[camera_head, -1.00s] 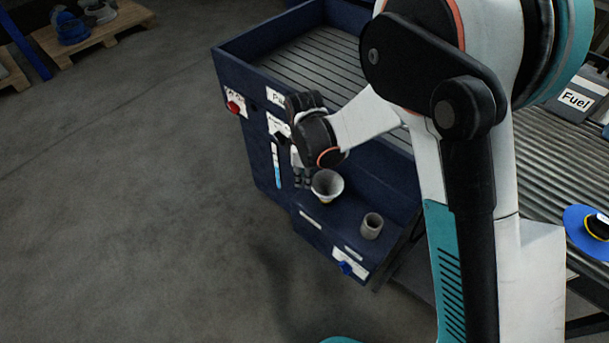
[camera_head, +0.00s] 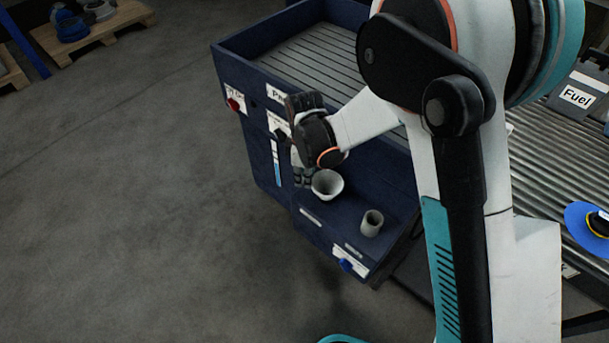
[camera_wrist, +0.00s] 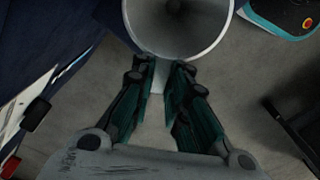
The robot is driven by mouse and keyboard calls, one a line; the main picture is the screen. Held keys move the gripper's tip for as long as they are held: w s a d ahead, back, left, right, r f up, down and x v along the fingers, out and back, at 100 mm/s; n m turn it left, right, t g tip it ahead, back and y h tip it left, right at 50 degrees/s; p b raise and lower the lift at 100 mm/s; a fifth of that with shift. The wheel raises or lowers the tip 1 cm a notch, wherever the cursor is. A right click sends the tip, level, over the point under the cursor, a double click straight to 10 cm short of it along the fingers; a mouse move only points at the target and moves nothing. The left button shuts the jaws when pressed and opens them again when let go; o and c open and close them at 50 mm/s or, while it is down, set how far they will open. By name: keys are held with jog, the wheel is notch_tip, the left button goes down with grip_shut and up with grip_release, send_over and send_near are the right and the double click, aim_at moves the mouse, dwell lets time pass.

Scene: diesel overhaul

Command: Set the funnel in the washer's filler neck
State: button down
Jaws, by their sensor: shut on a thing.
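The pale grey funnel (camera_head: 327,184) is in my gripper (camera_head: 303,178), its wide mouth facing up. In the wrist view the funnel (camera_wrist: 182,25) fills the top middle, and my gripper (camera_wrist: 162,66) is shut on its near side. The funnel's lower end is hidden in the head view. The washer (camera_head: 262,150) is a dark blue cabinet. A short grey open tube, which looks like its filler neck (camera_head: 372,224), stands on the washer's lower ledge, to the right of and below the funnel in the picture. The funnel and the neck are apart.
The washer's raised ribbed tray (camera_head: 310,50) lies behind my gripper. A roller table (camera_head: 550,160) with a Fuel container (camera_head: 577,95) is right.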

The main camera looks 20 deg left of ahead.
jog(key=c, duration=1.5)
grip_release()
jog(key=shift+r, duration=0.1)
notch_tip(320, 180, up, 12)
jog(key=shift+f, duration=0.1)
